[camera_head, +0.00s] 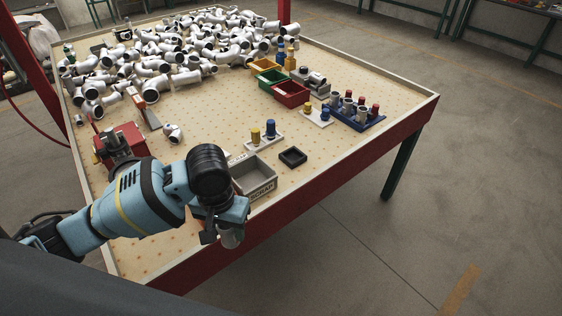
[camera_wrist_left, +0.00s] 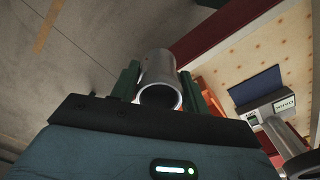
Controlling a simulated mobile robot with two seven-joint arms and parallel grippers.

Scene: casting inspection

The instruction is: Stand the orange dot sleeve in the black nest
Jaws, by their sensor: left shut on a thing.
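My left gripper (camera_head: 226,218) points down at the table's front edge, shut on a grey metal sleeve (camera_head: 232,239). In the left wrist view the sleeve (camera_wrist_left: 161,72) sits between the two dark green fingers (camera_wrist_left: 158,88), its open end towards the camera. No orange dot shows on the side I see. The black nest (camera_head: 292,157), a small square tray with a raised rim, lies on the table to the right of and beyond the gripper, apart from it. It looks empty. My right gripper is not in view.
A grey lettered bin (camera_head: 262,187) stands between gripper and nest. Behind are a white plate with yellow and blue pegs (camera_head: 277,142) and a blue tray (camera_head: 372,124) holding several sleeves and red-topped parts. A red fixture (camera_head: 108,158) is left. The table right of the nest is clear.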

